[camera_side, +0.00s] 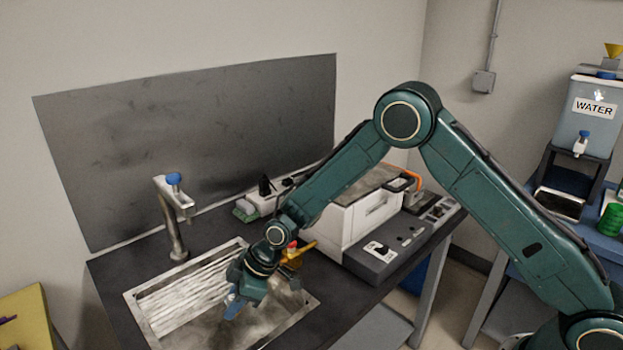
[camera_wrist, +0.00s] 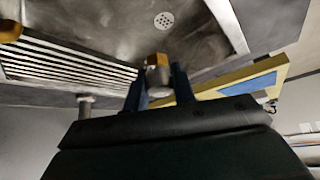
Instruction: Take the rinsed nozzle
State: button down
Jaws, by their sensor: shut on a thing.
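My gripper (camera_side: 236,302) is low over the right part of the metal sink (camera_side: 141,318). In the wrist view its two blue fingers (camera_wrist: 159,84) are shut on the nozzle (camera_wrist: 157,72), a small piece with an orange-yellow end and a greyish body. The nozzle sits between the fingers, with its orange-yellow end toward the sink. The fingers hide its sides. In the side view the nozzle cannot be made out behind the gripper.
A faucet (camera_side: 173,215) with a blue top stands behind the sink, left of my gripper. A white and grey machine (camera_side: 365,225) stands to the right. A yellow-framed item (camera_side: 28,325) is at the left edge. A water tank (camera_side: 590,115) stands far right.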

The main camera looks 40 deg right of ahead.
jog(key=shift+s, duration=1.55)
